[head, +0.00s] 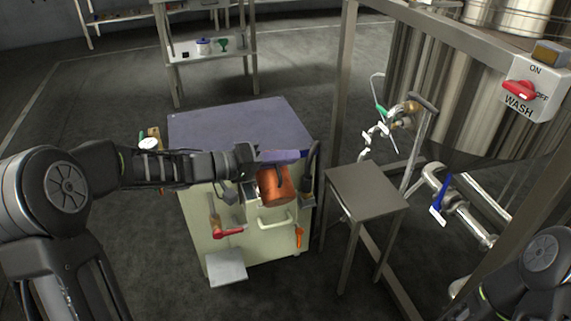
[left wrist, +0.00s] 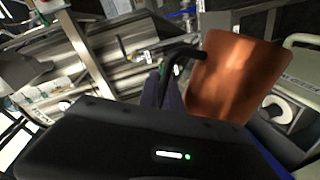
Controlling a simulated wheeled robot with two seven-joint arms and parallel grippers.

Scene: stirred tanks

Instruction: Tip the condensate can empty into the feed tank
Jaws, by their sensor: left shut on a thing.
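A copper-coloured can (head: 276,187) hangs roughly upright, slightly tilted, in front of the cream cabinet. My left gripper (head: 278,157) is shut on its dark handle, above the can. In the left wrist view the can (left wrist: 236,78) is at the upper right, and its black handle (left wrist: 178,62) runs to my left gripper's fingers (left wrist: 172,98). The can's inside is hidden. A large steel tank (head: 440,90) stands at the right, apart from the can; no label shows whether it is the feed tank. My right gripper is out of view.
The cream cabinet (head: 245,232) has a flat blue-grey top (head: 240,130) and a red-handled valve (head: 228,233). A small steel stand (head: 366,190) is right of it. A steel frame post (head: 341,90) rises between cabinet and tank. A wash switch (head: 520,90) is upper right.

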